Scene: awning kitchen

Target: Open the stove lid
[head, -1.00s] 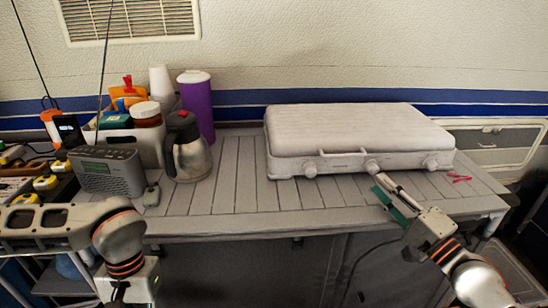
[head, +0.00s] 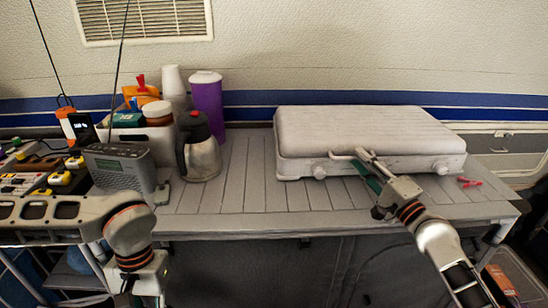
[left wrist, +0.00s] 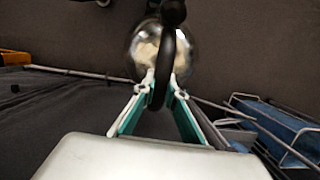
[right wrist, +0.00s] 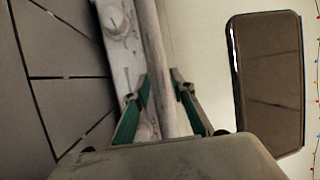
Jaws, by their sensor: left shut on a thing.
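The white stove (head: 370,140) stands on the grey slatted counter with its lid down. My right gripper (head: 367,165) is at this bar. In the right wrist view, the spread green-lined fingers of the right gripper (right wrist: 160,88) stand on either side of the bar (right wrist: 153,45); contact is hard to tell. In the left wrist view, my left gripper (left wrist: 162,88) is shut on a black curved handle (left wrist: 160,85) in front of a shiny round metal thing. Its fingers are hidden in the head view.
A steel jug (head: 198,150), a purple container (head: 207,103) and a grey radio (head: 120,167) stand left of the stove. A small red item (head: 469,182) lies at the right. The counter between jug and stove is clear.

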